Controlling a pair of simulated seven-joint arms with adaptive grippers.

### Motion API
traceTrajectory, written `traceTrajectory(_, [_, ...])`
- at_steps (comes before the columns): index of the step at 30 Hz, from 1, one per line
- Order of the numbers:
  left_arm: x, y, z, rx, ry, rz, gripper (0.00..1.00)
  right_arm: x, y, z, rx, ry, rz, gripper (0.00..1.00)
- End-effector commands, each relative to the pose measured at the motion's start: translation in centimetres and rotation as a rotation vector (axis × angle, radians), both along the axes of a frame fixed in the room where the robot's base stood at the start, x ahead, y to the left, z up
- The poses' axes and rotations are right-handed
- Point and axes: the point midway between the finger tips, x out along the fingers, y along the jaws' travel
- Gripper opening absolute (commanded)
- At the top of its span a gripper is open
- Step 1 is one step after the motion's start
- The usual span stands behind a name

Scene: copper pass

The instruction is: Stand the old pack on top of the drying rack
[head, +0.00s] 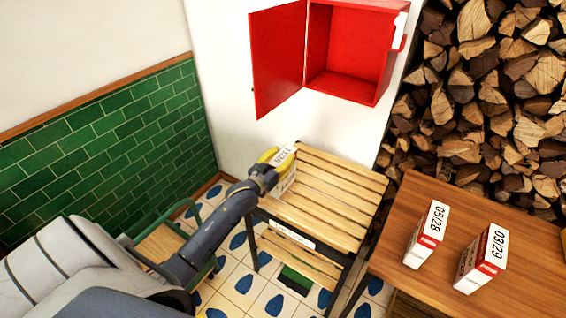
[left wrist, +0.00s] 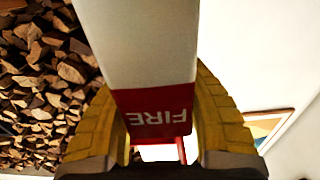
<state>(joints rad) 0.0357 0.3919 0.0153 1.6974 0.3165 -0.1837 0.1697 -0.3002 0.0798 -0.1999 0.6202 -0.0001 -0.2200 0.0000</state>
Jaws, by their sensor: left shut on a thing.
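My left gripper (head: 274,160) has yellow fingers and is shut on a white pack (head: 286,180) with a date printed on its top, too small to read surely. The pack looks roughly upright at the back left part of the slatted wooden drying rack (head: 335,190). I cannot tell whether its base touches the slats. The gripper hides part of it. My right gripper is not in view.
Two white and red packs, marked 05/28 (head: 427,235) and 03/29 (head: 482,260), stand on a brown table (head: 530,285) at right. An open, empty red wall cabinet (head: 345,55) hangs above the rack. Stacked firewood (head: 480,100) is behind. The rack's right side is clear.

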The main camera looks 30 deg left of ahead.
Motion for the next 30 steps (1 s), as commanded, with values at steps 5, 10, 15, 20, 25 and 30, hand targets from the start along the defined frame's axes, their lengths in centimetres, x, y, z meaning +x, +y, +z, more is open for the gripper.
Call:
traceTrajectory(5, [0.0, 0.0, -1.7, -0.001, -0.002, 0.000, 0.00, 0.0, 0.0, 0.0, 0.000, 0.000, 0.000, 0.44])
traceTrajectory(10, [0.0, 0.0, -2.2, -0.001, -0.004, 0.000, 0.00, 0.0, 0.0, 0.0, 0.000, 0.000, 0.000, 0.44])
traceTrajectory(15, [0.0, 0.0, -2.2, -0.001, -0.004, 0.000, 0.00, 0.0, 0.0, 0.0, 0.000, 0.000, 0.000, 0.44])
traceTrajectory(20, [0.0, 0.0, -2.4, -0.001, -0.003, 0.000, 0.00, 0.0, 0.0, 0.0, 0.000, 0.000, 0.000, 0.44])
traceTrajectory(25, [0.0, 0.0, -2.6, 0.000, 0.000, 0.000, 0.57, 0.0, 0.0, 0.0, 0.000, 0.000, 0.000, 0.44])
traceTrajectory(30, [0.0, 0.0, -2.6, 0.000, 0.000, 0.000, 0.65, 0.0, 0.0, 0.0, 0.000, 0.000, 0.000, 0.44])
